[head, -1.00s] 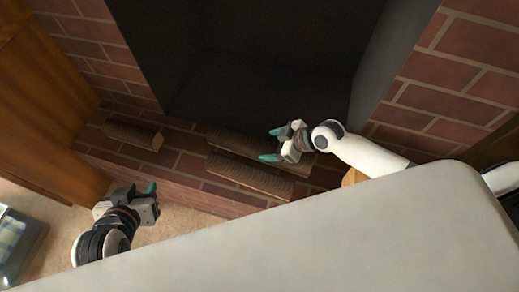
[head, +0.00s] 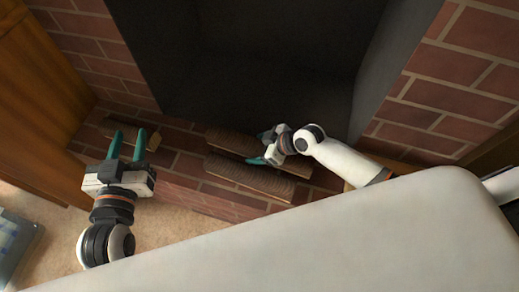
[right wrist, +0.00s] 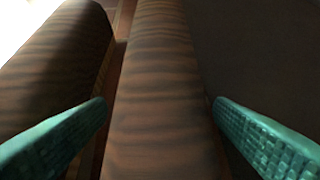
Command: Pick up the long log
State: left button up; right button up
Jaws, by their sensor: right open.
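Two long brown logs lie side by side on the brick hearth: a back log (head: 229,141) by the firebox and a front log (head: 250,177). A shorter log (head: 153,143) lies to the left, partly hidden by my left gripper. My right gripper (head: 261,147) is open at the right part of the back log. In the right wrist view, the back log (right wrist: 160,80) runs between its spread fingers, with the front log (right wrist: 50,65) to the left. My left gripper (head: 127,142) is open, its fingers spread over the shorter log in the picture; contact cannot be told.
The dark firebox (head: 265,85) opens behind the logs, with brick walls (head: 460,65) beside it. A wooden panel (head: 40,120) stands at the left. A bluish object (head: 15,245) lies on the carpet (head: 60,240) at lower left.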

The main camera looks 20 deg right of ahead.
jog(key=c, duration=1.4)
jog(key=shift+r, duration=0.1)
jog(key=shift+c, duration=0.5)
